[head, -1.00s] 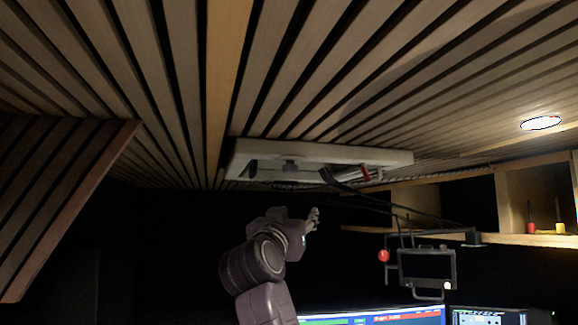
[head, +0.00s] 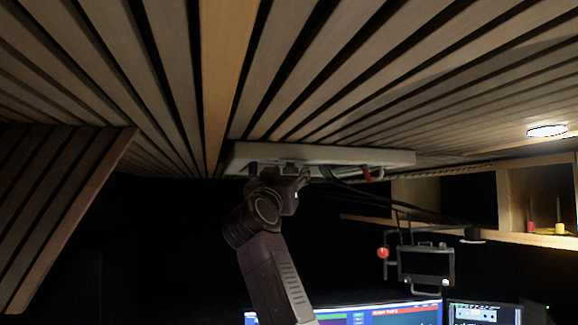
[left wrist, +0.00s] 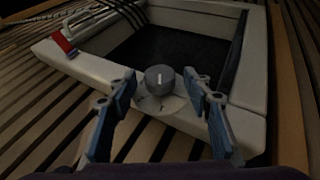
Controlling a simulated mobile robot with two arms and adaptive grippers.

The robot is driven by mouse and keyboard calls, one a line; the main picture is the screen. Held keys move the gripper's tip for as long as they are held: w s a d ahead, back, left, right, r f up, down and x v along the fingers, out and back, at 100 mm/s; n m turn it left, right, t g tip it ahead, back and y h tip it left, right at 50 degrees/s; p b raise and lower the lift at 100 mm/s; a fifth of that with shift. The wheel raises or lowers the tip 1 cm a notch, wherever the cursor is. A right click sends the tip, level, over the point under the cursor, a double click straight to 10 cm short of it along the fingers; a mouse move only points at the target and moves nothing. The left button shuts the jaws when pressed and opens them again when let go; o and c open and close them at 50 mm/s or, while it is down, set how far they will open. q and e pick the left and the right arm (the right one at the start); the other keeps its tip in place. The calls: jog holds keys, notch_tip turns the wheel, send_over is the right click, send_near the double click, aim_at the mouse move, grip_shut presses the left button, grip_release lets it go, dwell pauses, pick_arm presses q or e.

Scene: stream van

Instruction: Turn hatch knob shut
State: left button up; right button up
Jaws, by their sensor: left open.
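The hatch (head: 330,155) is a white frame set in the slatted ceiling; it also shows in the left wrist view (left wrist: 185,117). Its knob (left wrist: 160,78) is a round grey knob with a light mark on top, on a pale round base at the frame's near edge. My left gripper (left wrist: 164,84) is open, with its two blue-grey fingers on either side of the knob and gaps between. In the head view, my left gripper (head: 298,178) is raised to just under the hatch, and the knob is hard to make out there. My right gripper is not in view.
A red strap or clip (left wrist: 64,44) and dark cables (left wrist: 118,12) are at the hatch's far side. A monitor on an arm (head: 426,264) hangs at right, beside a wooden shelf (head: 540,200). Lit screens (head: 390,314) are below.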

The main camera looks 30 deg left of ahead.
pick_arm(q)
jog(key=shift+w, duration=0.15)
jog(key=shift+c, duration=0.4)
jog(key=c, duration=1.1)
jog(key=shift+a, duration=0.1)
